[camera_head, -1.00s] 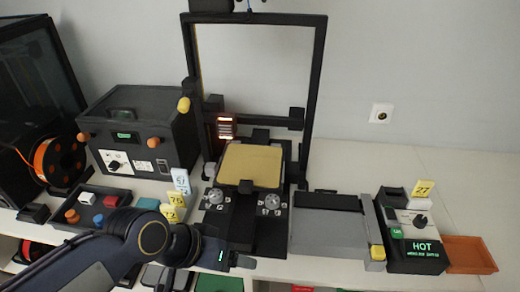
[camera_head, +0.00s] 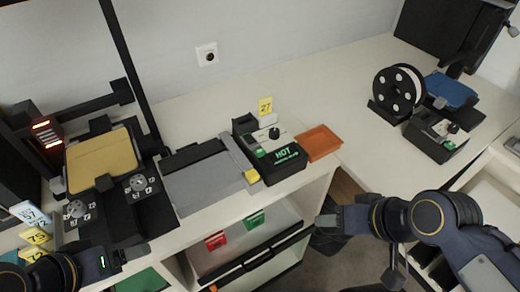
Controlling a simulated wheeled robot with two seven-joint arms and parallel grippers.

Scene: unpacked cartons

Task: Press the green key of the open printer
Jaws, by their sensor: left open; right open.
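An open-frame printer (camera_head: 142,92) with a gold bed (camera_head: 103,160) stands at the left. A black control box (camera_head: 290,170) with a lit "HOT" display stands right of its grey section, and a small green key (camera_head: 260,153) shows on its top. A second black box (camera_head: 428,140) at the far right, before a blue plate (camera_head: 450,90), also bears a small green key (camera_head: 450,145). My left gripper (camera_head: 135,254) is at the lower left, in front of the gold-bed printer, away from both green keys. My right gripper (camera_head: 330,220) is open, in front of the counter, touching nothing visible.
An orange tray (camera_head: 318,143) lies right of the "HOT" box. A yellow block (camera_head: 252,176) sits at the grey section's corner.

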